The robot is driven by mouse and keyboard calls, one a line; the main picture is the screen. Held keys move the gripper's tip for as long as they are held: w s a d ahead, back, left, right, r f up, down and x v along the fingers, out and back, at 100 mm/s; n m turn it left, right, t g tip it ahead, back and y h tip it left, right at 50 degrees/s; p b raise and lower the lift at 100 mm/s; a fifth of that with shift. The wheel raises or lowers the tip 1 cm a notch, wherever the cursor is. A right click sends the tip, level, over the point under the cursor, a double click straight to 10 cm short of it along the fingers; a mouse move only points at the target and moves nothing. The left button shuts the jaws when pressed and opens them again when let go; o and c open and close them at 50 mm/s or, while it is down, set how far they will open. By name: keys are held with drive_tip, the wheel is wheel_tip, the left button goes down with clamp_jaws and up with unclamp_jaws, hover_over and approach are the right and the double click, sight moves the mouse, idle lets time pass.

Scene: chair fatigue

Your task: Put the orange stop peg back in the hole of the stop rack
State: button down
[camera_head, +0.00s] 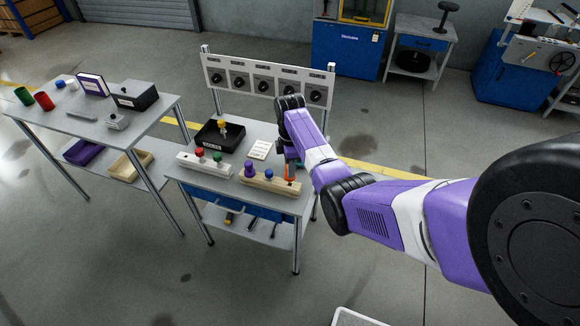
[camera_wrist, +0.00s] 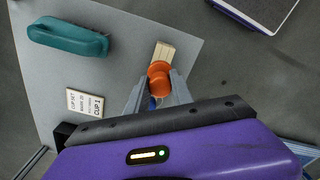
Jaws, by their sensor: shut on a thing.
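The orange stop peg (camera_head: 290,171) is upright at the right end of the wooden rack (camera_head: 262,181). My gripper (camera_head: 289,164) is shut on it from above. In the wrist view the orange peg (camera_wrist: 159,76) sits between the two fingertips of my gripper (camera_wrist: 158,86), with the pale end of the wooden rack (camera_wrist: 165,50) just beyond it. I cannot tell whether the peg's lower end is in a hole or just above the rack. A purple peg (camera_head: 249,168) and a blue peg (camera_head: 269,174) stand in the same rack.
A white rack (camera_head: 188,160) with red and green pegs stands to the left. A teal object (camera_wrist: 68,37) lies on the tabletop. A gauge panel (camera_head: 264,80) rises behind the table.

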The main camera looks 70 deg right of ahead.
drive_tip(key=shift+f+b, duration=1.4)
drive_tip(key=shift+f, duration=0.7)
drive_tip(key=c, duration=1)
unclamp_jaws()
drive_tip(key=shift+c, duration=0.2)
drive_tip(key=shift+r, duration=3.95)
